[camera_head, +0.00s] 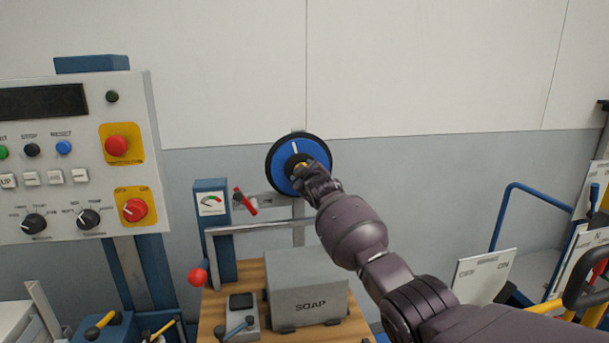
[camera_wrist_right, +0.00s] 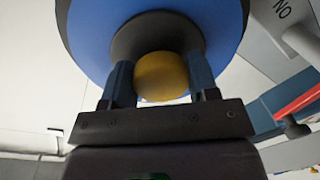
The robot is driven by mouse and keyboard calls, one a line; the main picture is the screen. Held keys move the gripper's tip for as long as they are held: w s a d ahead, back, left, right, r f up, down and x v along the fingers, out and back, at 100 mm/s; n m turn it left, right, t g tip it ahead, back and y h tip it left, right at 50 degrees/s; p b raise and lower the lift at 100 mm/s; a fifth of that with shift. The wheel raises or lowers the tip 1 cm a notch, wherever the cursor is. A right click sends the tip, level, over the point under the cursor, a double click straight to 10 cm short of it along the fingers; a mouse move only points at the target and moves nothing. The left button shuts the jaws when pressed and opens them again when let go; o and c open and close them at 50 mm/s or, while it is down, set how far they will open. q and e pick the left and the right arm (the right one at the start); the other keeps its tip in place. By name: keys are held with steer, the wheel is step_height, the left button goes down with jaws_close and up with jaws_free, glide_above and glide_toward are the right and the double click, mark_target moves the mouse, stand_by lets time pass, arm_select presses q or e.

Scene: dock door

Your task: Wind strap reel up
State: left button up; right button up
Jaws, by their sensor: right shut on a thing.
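The strap reel (camera_head: 282,164) is a blue disc with a black rim and a white mark near its top. It stands on a post in front of the wall, in the middle of the head view. My right gripper (camera_head: 303,170) reaches it from the lower right and covers part of its face. In the right wrist view, the blue reel (camera_wrist_right: 88,40) fills the top. My right gripper (camera_wrist_right: 160,85) is shut on a yellow knob (camera_wrist_right: 161,76) at the reel's dark hub, one finger on each side. My left gripper is not in view.
A gauge post with a red lever (camera_head: 245,203) is just left of the reel. A control panel (camera_head: 75,150) is at far left. Blue and yellow rails (camera_head: 530,190) stand at right.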

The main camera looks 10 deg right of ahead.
steer(key=shift+f+m, duration=0.2)
steer(key=shift+m, duration=1.1)
steer(key=shift+a, duration=0.1)
steer(key=o, duration=1.3)
steer(key=shift+c, duration=0.2)
steer(key=shift+r, duration=0.1)
